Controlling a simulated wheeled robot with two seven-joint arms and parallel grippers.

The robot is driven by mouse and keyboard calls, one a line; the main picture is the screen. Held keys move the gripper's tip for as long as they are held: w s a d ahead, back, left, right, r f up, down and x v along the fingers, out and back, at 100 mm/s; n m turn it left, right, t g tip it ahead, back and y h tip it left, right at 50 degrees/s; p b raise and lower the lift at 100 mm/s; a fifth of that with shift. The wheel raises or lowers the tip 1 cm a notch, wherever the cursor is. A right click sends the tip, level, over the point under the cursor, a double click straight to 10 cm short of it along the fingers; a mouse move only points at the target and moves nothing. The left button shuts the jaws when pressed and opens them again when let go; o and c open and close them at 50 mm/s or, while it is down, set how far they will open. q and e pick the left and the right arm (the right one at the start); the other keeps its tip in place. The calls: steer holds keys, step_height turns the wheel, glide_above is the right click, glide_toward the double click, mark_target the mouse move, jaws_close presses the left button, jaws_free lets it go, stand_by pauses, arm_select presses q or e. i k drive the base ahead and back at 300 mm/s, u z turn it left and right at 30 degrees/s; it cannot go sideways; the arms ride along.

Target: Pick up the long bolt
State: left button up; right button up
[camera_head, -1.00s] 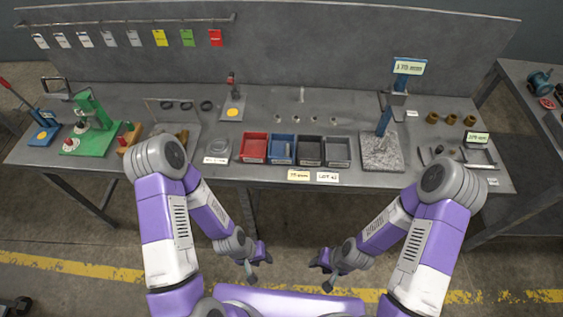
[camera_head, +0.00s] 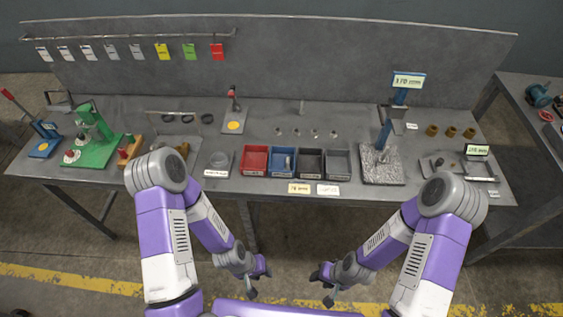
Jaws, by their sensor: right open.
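Several small grey bolt-like parts (camera_head: 297,132) stand in a row on the bench behind the bins. A taller grey upright piece (camera_head: 302,108) stands behind them near the back panel. At this size I cannot tell which one is the long bolt. My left gripper (camera_head: 259,281) is low in front of the bench, apart from everything, and looks open and empty. My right gripper (camera_head: 323,288) is to its right at a similar height, open and empty. Both are well short of the bench's front edge.
Red (camera_head: 254,172), blue (camera_head: 272,172), black (camera_head: 310,176) and grey (camera_head: 338,178) bins line the bench front. A blue-post gauge stand (camera_head: 381,170) is right of them. A green press (camera_head: 92,155) stands left. Coloured tags (camera_head: 163,53) hang behind. Floor before the bench is clear.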

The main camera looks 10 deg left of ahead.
mark_target(382, 160)
steer(key=u, duration=2.55)
steer(key=k, duration=1.4)
steer(key=z, duration=1.95)
steer(key=i, duration=0.5)
